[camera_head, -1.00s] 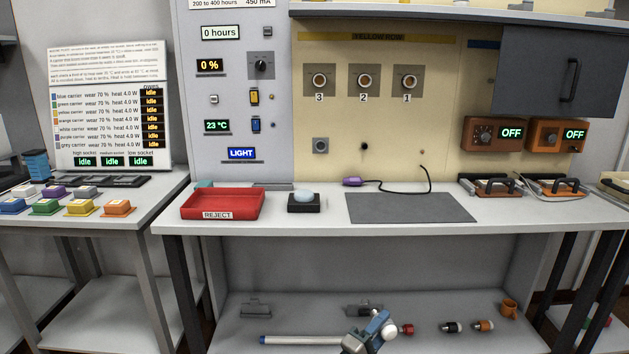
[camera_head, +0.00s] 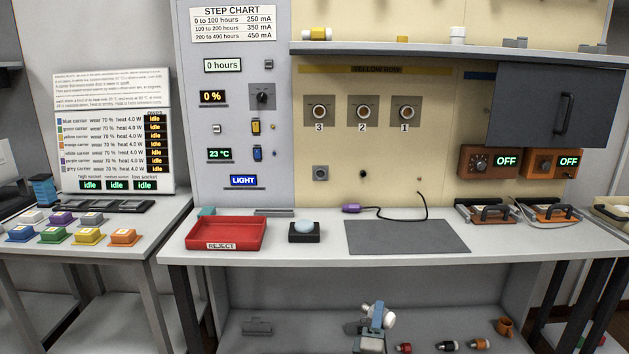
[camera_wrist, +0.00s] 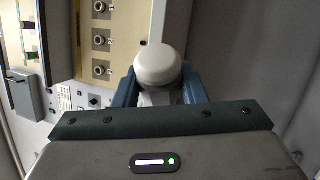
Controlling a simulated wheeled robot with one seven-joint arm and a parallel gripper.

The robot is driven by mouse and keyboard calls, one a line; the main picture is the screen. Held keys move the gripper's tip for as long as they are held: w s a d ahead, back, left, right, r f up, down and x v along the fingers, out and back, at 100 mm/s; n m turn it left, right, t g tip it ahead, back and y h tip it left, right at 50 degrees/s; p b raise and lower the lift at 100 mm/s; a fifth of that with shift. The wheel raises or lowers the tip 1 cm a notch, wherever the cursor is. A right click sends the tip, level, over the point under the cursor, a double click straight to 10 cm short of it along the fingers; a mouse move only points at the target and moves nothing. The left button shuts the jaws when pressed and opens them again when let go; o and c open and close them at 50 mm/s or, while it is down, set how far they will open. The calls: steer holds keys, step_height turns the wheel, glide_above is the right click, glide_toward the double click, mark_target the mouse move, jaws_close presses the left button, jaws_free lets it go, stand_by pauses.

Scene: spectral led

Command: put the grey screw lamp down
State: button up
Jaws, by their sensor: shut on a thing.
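The screw lamp shows in the wrist view as a rounded white bulb (camera_wrist: 160,66) with a paler grey neck (camera_wrist: 158,98) under it. My gripper (camera_wrist: 158,90) is shut on it, with one blue finger on each side of the neck. In the head view my gripper (camera_head: 378,315) is low in front of the bench, below the worktop's front edge, and white parts of the lamp show around its fingers. The lamp's screw end is mostly hidden by the fingers and the gripper body.
The worktop (camera_head: 290,253) bears a red REJECT tray (camera_head: 213,247), a black block with a pale dome (camera_head: 304,230), a grey mat (camera_head: 407,237) and orange devices at right. A ledge (camera_head: 440,55) juts out above.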

step_height(320, 180, up, 20)
steer(key=p, duration=1.8)
steer(key=shift+r+p, duration=0.2)
steer(key=shift+p, duration=0.15)
steer(key=shift+s+a, duration=0.1)
